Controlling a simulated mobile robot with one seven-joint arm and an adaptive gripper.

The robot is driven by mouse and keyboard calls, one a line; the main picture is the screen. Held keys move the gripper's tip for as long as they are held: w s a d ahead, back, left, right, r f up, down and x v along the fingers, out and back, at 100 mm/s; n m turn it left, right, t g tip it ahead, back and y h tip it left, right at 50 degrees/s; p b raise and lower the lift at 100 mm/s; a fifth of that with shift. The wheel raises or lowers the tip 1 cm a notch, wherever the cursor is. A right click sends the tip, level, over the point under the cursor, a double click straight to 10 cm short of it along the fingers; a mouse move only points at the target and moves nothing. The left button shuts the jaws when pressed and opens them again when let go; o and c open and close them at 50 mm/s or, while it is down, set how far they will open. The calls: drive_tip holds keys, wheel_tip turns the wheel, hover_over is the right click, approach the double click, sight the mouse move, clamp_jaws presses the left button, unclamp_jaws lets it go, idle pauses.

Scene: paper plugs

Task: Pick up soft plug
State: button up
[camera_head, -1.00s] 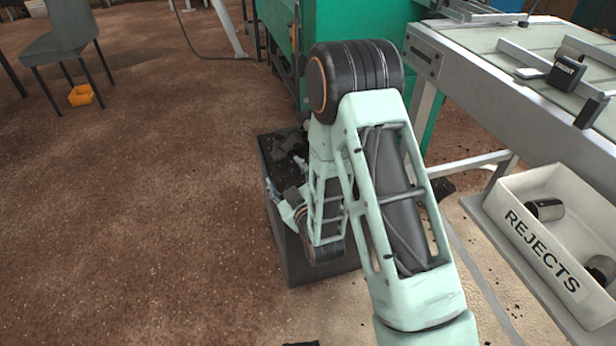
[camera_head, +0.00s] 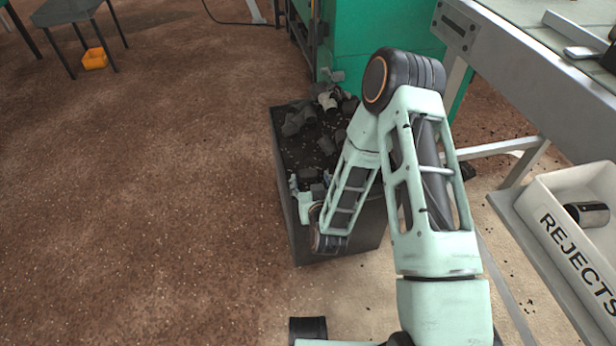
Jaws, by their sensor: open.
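Several dark grey plugs (camera_head: 299,118) lie in the open black bin (camera_head: 290,222), with a paler plug (camera_head: 328,98) among them near its back. I cannot tell which of them is the soft plug. My gripper (camera_head: 294,185) is small in view at the bin's left side, at the end of my bent arm. It is open, and I see nothing held in it. My arm hides the right part of the bin.
A green machine (camera_head: 385,30) stands behind the bin. A grey metal-framed conveyor (camera_head: 540,75) runs along the right, above the reject tray. A chair (camera_head: 70,15) and an orange container (camera_head: 94,58) are at the far left. The brown floor (camera_head: 140,200) on the left is clear.

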sight(308, 174)
drive_tip(key=b+x, duration=0.1)
drive_tip(key=x, duration=0.3)
drive_tip(key=shift+a, duration=0.1)
drive_tip(key=shift+r, duration=0.1)
drive_tip(key=c, duration=1.1)
drive_tip(key=shift+r, duration=0.1)
